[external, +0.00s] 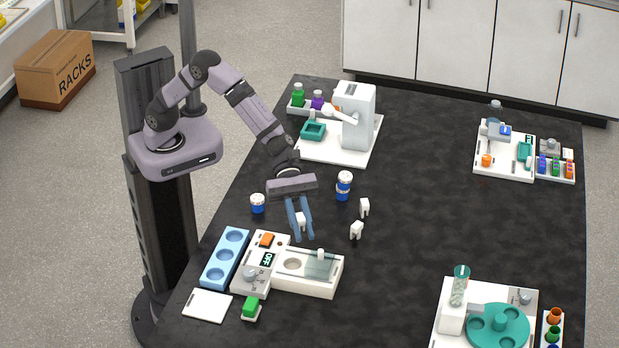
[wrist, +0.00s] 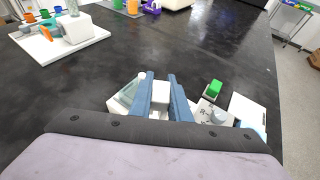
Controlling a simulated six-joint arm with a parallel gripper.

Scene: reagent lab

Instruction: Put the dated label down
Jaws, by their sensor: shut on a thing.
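My gripper (external: 303,231) is shut on a small white piece (external: 301,218), the likely dated label; no date is readable. In the wrist view the white piece (wrist: 160,92) sits between my two blue fingers (wrist: 161,76). The gripper points down over the black table, just behind the white device with an OFF display (external: 267,259). I cannot tell whether the piece touches the table. Two similar white pieces, one farther back (external: 364,207) and one nearer (external: 356,230), stand to the right of the gripper.
Blue-and-white jars stand left (external: 257,204) and right (external: 343,187) of the gripper. A blue rack (external: 229,245), white pad (external: 208,305) and green button (external: 251,307) lie near the device. The middle of the table (external: 430,210) is clear.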

